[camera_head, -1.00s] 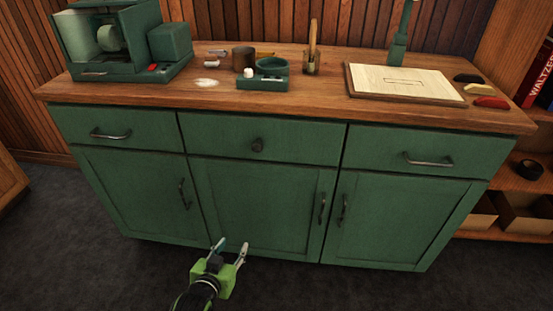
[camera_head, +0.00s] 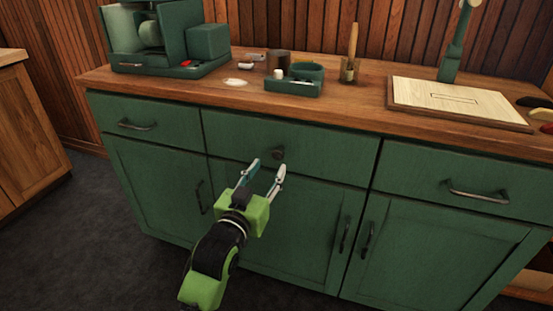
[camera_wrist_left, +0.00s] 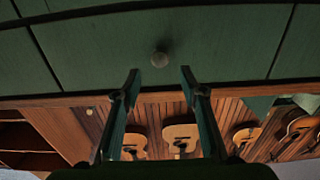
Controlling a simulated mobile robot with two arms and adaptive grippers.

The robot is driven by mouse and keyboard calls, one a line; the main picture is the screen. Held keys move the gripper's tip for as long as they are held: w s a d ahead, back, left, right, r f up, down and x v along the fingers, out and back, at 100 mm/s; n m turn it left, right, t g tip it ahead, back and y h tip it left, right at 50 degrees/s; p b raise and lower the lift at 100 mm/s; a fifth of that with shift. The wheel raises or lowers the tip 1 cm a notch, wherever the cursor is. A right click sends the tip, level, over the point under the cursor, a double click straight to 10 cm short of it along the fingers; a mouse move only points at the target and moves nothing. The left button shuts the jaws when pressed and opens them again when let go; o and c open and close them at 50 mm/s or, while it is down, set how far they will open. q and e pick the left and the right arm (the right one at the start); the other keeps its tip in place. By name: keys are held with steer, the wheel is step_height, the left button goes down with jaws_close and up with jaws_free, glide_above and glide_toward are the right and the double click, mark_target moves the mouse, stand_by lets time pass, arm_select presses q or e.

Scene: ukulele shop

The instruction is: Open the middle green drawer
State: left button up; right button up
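The middle green drawer (camera_head: 325,153) is closed, flush in the cabinet front between two other drawers. It has a small dark round knob (camera_head: 278,153) at its centre. My left gripper (camera_head: 267,170) is open and empty, just below and slightly left of the knob in the head view, pointing up at the drawer. In the left wrist view the drawer front (camera_wrist_left: 215,40) fills the top, and the knob (camera_wrist_left: 159,59) lies beyond the two spread fingertips (camera_wrist_left: 160,80), centred between them and not touched. My right gripper is in neither view.
The left drawer handle (camera_head: 137,125) and right drawer handle (camera_head: 477,192) flank the middle drawer. Door handles (camera_head: 345,233) stand out below. The wooden countertop (camera_head: 340,108) holds a green tray (camera_head: 293,86), a cup and a machine. Dark floor lies clear at the lower left.

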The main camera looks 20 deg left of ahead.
mark_target(277, 155)
arm_select(q)
steer(key=w+b, duration=0.1)
steer(key=w, duration=0.5)
steer(key=shift+w+d, duration=0.1)
steer(key=shift+w, duration=0.3)
jaws_close()
